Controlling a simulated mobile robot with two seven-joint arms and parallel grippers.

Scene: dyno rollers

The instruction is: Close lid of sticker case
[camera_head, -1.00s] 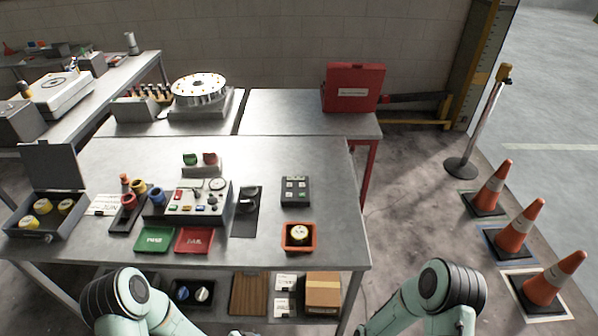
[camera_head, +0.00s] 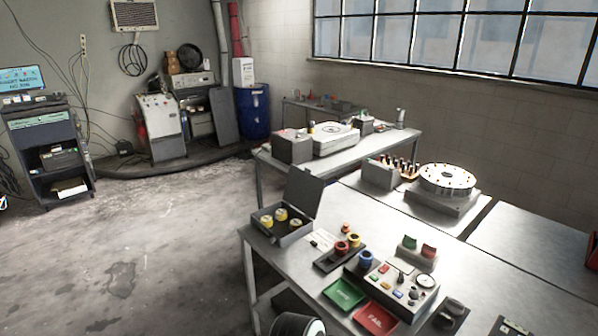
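A grey case (camera_head: 291,236) with several yellow rolls in it stands at the near left corner of the metal table; I take it to be the sticker case. Its lid (camera_head: 304,192) stands open, raised at the case's right back side in the picture. The rolls (camera_head: 281,215) lie uncovered inside. Neither gripper is in view. Only a rounded part of my own arm shows at the bottom edge, apart from the case.
Right of the case are a small rack (camera_head: 338,256) with coloured rolls, a control box (camera_head: 397,287), a green tray (camera_head: 344,294) and a red tray (camera_head: 376,318). A second bench (camera_head: 385,146) stands behind. The floor left of the table is clear.

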